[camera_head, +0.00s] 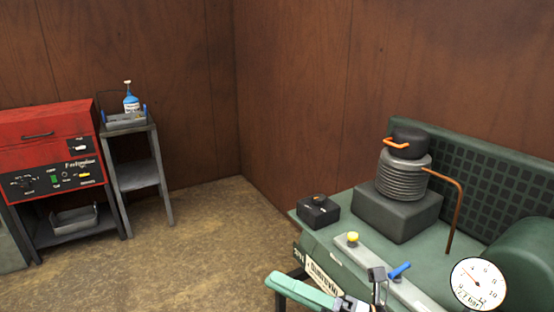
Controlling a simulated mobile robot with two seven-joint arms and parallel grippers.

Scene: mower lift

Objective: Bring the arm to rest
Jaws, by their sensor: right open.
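A small dark part that looks like the tip of my right gripper (377,280) shows at the bottom edge, in front of the compressor's grey manifold bar (407,291). It is open. I see nothing held in it, though most of it is cut off below. A teal handle-like piece (302,289) with a silver end lies just to its left; I cannot tell whether they touch. A blue valve lever (400,270) is close to its right. My left gripper is not in view.
The green compressor (335,252) fills the lower right, with a ribbed cylinder (403,178), a copper pipe (459,205) and a round gauge (478,284). A red cabinet (48,125) and a grey stand (137,175) are at left. The floor between is clear.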

